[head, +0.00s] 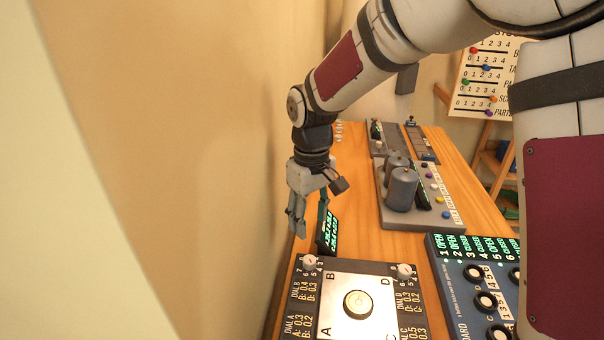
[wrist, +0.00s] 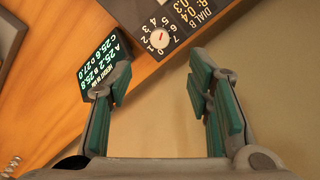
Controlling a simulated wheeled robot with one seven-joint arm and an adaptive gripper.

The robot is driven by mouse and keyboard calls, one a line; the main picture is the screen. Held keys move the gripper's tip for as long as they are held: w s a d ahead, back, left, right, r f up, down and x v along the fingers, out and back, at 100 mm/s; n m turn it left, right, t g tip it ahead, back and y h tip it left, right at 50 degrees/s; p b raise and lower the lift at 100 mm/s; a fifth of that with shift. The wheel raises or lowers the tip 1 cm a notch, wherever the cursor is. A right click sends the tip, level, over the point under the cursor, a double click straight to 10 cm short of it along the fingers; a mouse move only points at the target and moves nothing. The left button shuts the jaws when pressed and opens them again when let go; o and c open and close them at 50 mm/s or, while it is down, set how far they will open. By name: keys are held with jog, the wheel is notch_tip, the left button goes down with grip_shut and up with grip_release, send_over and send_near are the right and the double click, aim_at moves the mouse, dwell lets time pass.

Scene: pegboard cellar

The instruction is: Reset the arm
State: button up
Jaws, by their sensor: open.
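My gripper (head: 309,215) hangs from my arm at the left edge of the wooden bench, pointing down, close to the tan wall. In the wrist view its two teal-padded fingers (wrist: 168,105) are spread apart with nothing between them. A small black display (head: 328,232) with green text stands just right of the gripper in the head view. It also shows in the wrist view (wrist: 110,65), beside and partly behind the left finger. My arm reaches across the upper right of the head view and hides part of the bench's right side.
A dial panel (head: 281,285) with a silver plate (head: 335,318) is at the front. A blue switchboard (head: 450,270) is to its right. Grey canisters (head: 402,190) stand farther back on a button panel. The wooden bench (head: 355,245) has bare room mid-left.

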jog(key=s+d+r+m+t, duration=0.2)
jog(key=s+d+r+m, duration=0.1)
jog(key=s+d+r, duration=0.5)
jog(key=s+d+r+m+t, duration=0.15)
jog(key=s+d+r, duration=0.35)
jog(key=s, duration=0.5)
jog(key=s+d+m, duration=0.2)
jog(key=s+m, duration=0.1)
jog(key=s, duration=0.4)
jog(key=shift+s+f+t, duration=0.2)
jog(key=shift+t, duration=0.25)
jog(key=shift+w, duration=0.1)
dwell(0.4)
